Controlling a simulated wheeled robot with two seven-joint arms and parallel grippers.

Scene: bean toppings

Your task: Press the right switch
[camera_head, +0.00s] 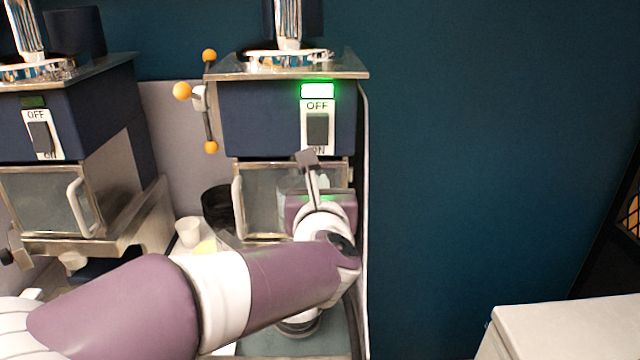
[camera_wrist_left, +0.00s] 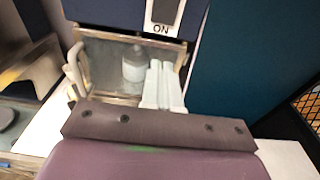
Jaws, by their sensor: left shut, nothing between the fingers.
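The right switch (camera_head: 317,128) is a dark rocker on a white plate marked OFF above and ON below, on the front of the right dark-blue machine (camera_head: 260,110). A lit panel with a green glow sits just above it. In the left wrist view the switch's lower part (camera_wrist_left: 165,12) shows at the top edge. My left gripper (camera_head: 307,160) is shut and empty, just below the plate in the picture, overlapping its lower edge near ON. Its closed fingers (camera_wrist_left: 160,68) point up toward the switch in the wrist view. I cannot tell whether they touch the machine. My right gripper is out of view.
A similar machine (camera_head: 70,120) with its own OFF/ON switch (camera_head: 41,136) stands at left. Below the right switch is a glass door with a handle (camera_head: 238,207). Orange knobs (camera_head: 182,91) stick out at the machine's left. A white counter (camera_head: 570,325) is at lower right.

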